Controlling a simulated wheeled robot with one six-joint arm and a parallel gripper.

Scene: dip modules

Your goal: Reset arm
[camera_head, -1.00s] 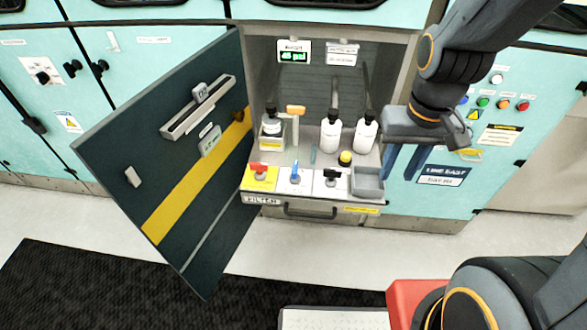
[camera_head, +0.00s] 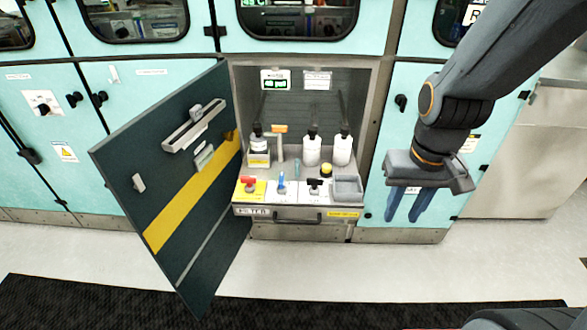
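My gripper (camera_head: 407,205) hangs from my arm at the right, with its two blue fingers pointing down and a gap between them. It is open and nothing shows between the fingers. It is in front of the teal cabinet panel, right of the open cabinet bay, and looks clear of the things in it. The upper part of my arm reaches in from the top right.
The open bay holds two white bottles (camera_head: 312,150), a smaller bottle (camera_head: 258,142), red, blue and black valves, and a grey tray (camera_head: 347,188). A dark door (camera_head: 170,200) stands open at the left. The floor (camera_head: 330,270) in front is clear, with a black mat (camera_head: 120,305).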

